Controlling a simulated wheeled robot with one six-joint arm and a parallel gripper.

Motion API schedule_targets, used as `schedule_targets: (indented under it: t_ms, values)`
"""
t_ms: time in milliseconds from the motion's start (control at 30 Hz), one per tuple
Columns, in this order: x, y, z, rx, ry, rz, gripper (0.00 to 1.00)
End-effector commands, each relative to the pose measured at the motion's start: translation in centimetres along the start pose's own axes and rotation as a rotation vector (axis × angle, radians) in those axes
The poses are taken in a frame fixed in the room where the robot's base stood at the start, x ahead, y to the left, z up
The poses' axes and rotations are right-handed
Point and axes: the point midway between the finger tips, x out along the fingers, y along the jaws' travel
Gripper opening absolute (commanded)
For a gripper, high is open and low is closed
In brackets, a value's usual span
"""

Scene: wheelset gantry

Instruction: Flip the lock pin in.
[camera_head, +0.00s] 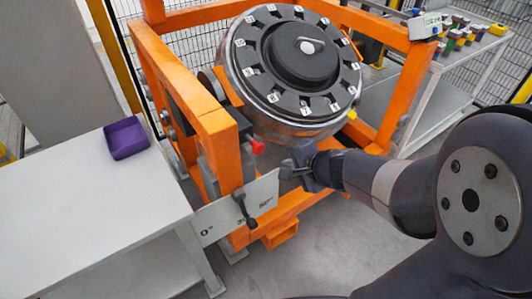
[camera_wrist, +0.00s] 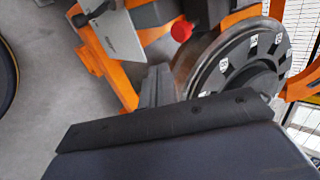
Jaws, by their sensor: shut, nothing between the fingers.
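The lock pin appears to be the part with the red knob (camera_head: 258,148) on the orange gantry post, close beside the wheelset (camera_head: 300,58). The red knob also shows at the top of the wrist view (camera_wrist: 181,30). Its shaft is mostly hidden, so I cannot tell how far in it sits. My gripper (camera_head: 287,169) is shut and empty, a little below and right of the red knob, apart from it. In the wrist view my shut fingers (camera_wrist: 157,86) point up the picture, below the knob and left of the wheelset.
A pale plate (camera_head: 262,197) with a black lever (camera_head: 244,207) is on the post below the knob. The orange frame (camera_head: 210,112) surrounds the wheelset. A white table (camera_head: 75,205) with a purple bin (camera_head: 125,138) stands left. A shelf with coloured items (camera_head: 465,38) stands at back right.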

Motion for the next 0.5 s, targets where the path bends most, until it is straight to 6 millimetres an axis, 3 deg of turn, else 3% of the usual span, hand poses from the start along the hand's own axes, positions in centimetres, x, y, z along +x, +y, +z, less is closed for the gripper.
schedule_targets:
  t_ms: [500]
  values:
    - [9.2, 0.3, 0.1, 0.000, -0.003, 0.004, 0.00]
